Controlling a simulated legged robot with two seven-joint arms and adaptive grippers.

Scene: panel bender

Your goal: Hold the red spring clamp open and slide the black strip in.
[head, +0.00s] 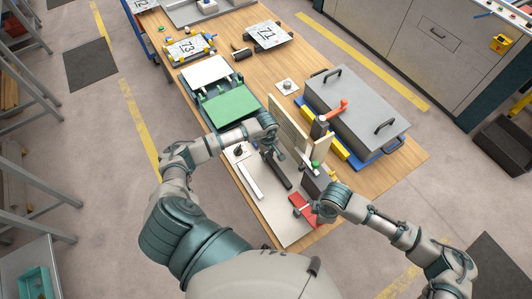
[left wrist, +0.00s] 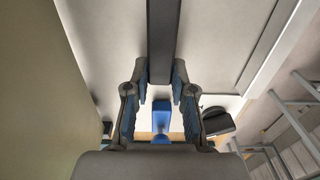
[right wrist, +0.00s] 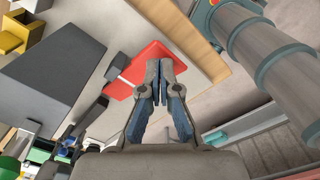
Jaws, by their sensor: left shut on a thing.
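The black strip (head: 278,172) is in my left gripper (head: 274,152), above the pale grey board. In the left wrist view the strip (left wrist: 163,38) runs away from between the fingertips (left wrist: 162,75), which close on its sides. The red spring clamp (head: 302,208) lies near the board's front right edge; its red body also shows in the right wrist view (right wrist: 150,58), with a small grey part (right wrist: 116,70) beside it. My right gripper (head: 317,208) is at the clamp. Its fingertips (right wrist: 160,66) are together over the red body; whether they touch it is unclear.
A white bar (head: 249,180) lies on the board, left of the strip. A dark block (head: 314,184) stands between strip and clamp, near a green knob (head: 316,164). Tall beige panels (head: 286,124) and a grey lidded box (head: 357,106) stand behind. A green plate (head: 231,105) lies at the left.

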